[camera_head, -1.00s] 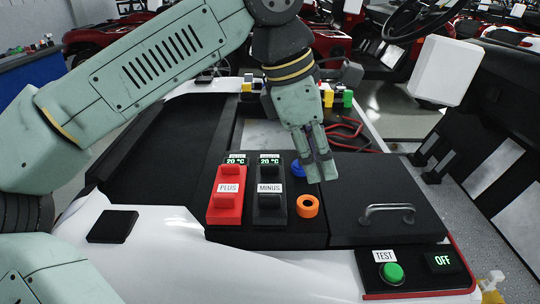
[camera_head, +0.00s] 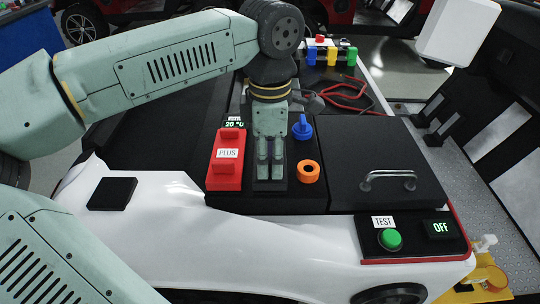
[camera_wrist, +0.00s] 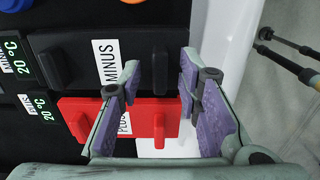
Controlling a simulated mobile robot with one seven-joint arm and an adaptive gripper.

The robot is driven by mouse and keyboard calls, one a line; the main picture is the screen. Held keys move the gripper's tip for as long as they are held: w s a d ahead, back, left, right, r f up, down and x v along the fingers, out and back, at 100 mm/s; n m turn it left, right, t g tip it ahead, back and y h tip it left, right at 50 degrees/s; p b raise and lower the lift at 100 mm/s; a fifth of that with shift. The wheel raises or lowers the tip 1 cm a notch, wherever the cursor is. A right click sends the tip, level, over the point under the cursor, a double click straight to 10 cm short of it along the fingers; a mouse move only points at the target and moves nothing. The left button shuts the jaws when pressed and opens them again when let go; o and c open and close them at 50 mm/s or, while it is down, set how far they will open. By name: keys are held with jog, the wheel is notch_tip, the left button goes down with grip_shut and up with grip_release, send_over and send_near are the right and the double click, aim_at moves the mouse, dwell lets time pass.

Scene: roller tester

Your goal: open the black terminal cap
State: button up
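The black terminal cap labelled MINUS (camera_wrist: 75,58) is closed flat beside the red cap in the wrist view. In the head view my gripper (camera_head: 270,178) comes down in front of it and hides most of it. In the wrist view my gripper (camera_wrist: 160,68) is open, its fingers on either side of the raised tab at the cap's right end. Gaps seem to show between fingers and tab; contact cannot be told. The red cap labelled PLUS (camera_head: 227,160) is closed next to it and also shows in the wrist view (camera_wrist: 85,106).
An orange ring (camera_head: 308,171) and a blue knob (camera_head: 302,127) stand just right of the cap. A black lid with a metal handle (camera_head: 390,178) lies farther right. The green TEST button (camera_head: 390,239) is in front, beside a display reading OFF (camera_head: 440,230).

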jog(key=shift+f, duration=0.2)
grip_shut()
dwell(0.3)
dwell(0.5)
